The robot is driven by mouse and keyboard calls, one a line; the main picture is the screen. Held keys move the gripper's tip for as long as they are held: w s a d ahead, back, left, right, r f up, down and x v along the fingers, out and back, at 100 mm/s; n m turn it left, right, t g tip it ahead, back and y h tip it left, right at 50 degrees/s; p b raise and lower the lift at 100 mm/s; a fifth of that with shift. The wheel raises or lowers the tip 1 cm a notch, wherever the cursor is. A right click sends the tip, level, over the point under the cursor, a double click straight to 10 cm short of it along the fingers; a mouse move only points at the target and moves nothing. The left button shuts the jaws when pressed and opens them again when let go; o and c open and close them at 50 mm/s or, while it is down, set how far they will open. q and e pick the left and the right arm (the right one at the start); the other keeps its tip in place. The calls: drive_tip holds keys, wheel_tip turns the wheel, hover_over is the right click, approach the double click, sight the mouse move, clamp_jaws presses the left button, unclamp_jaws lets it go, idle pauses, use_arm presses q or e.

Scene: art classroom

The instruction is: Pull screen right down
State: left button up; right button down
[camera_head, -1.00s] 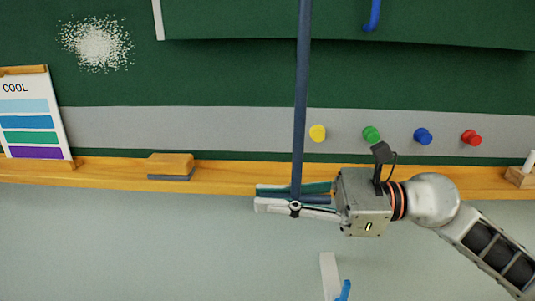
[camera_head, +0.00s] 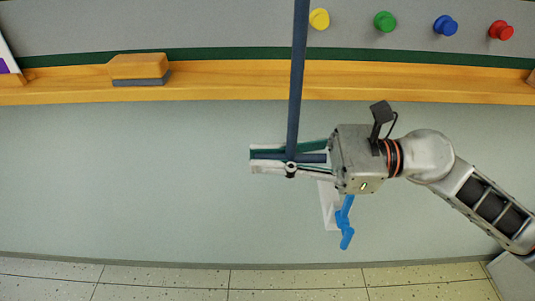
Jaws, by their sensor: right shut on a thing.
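My right gripper (camera_head: 290,158) comes in from the right and is shut on the lower end of a dark blue pole (camera_head: 297,75). The pole stands nearly upright and runs out of the top of the view. A short dark bar (camera_head: 313,158) lies crosswise between the fingers at its lower end. The gripper is in front of the pale wall, below the wooden ledge. The screen and the pole's upper end are out of view. My left gripper is not in view.
A wooden ledge (camera_head: 220,82) runs across the wall, with an eraser (camera_head: 139,66) on it. Yellow (camera_head: 319,19), green (camera_head: 385,21), blue (camera_head: 445,25) and red (camera_head: 501,30) magnets sit above. A blue hook (camera_head: 346,225) on a white plate is below the gripper. The tiled floor (camera_head: 200,280) is clear.

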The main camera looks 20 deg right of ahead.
drive_tip(key=c, duration=2.1)
unclamp_jaws()
drive_tip(key=shift+d, duration=0.1)
drive_tip(key=v, duration=1.2)
drive_tip(key=shift+r, duration=0.1)
